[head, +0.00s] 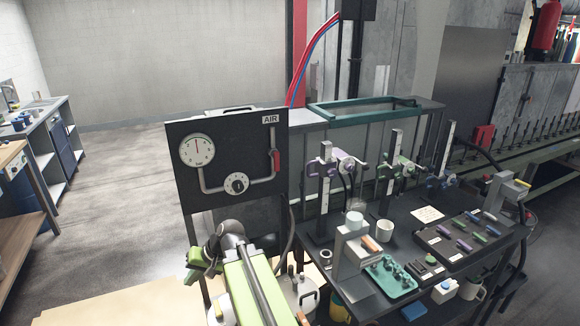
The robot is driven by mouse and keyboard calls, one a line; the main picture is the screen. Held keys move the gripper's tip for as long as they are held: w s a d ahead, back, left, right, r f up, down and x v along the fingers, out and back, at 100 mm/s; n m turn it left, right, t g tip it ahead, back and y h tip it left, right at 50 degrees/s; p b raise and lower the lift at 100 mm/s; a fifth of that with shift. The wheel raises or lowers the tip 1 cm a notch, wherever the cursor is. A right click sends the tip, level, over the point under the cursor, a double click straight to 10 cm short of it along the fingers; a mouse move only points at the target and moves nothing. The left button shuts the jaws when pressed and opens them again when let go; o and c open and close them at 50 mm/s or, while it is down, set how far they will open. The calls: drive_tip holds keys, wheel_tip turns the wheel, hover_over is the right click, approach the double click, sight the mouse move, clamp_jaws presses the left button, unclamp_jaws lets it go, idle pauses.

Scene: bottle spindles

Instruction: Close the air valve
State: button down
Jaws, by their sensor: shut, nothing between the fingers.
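The black panel (222,125) marked AIR (270,119) stands upright left of the workbench. The air valve has a red handle (276,160) at the panel's right side; it stands upright, in line with the vertical pipe there. The pipe (210,191) runs through a round white dial knob (236,184) to a white pressure gauge (197,150); its needle points about straight up. My gripper (196,266), green and dark, is small and partly hidden by my arm. It is shut and empty, below the panel's lower left, apart from the red handle.
The black workbench (385,262) at right carries bottle spindles (324,180), a white cup (385,231), a teal tray (392,279) and a dark tray with coloured pieces (450,228). Red and blue hoses (315,50) hang behind the panel. Floor (115,205) left of it is clear.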

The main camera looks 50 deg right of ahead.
drive_tip(key=d+r+m+t+p, duration=0.1)
drive_tip(key=d+r+m+t, duration=0.3)
drive_tip(key=d, duration=0.5)
drive_tip(key=d+r+m+t, duration=0.2)
drive_tip(key=d+r, duration=0.4)
drive_tip(key=d, duration=0.3)
drive_tip(key=m+t+h+p, duration=0.1)
drive_tip(key=m+t+h, duration=0.5)
drive_tip(key=m+h, duration=0.2)
approach(276, 161)
drive_tip(key=s+d+f, duration=0.3)
drive_tip(key=shift+s+f, duration=0.25)
drive_tip(key=shift+s, duration=0.05)
drive_tip(key=w+d, duration=0.1)
drive_tip(key=w, duration=0.9)
drive_tip(key=shift+d, duration=0.15)
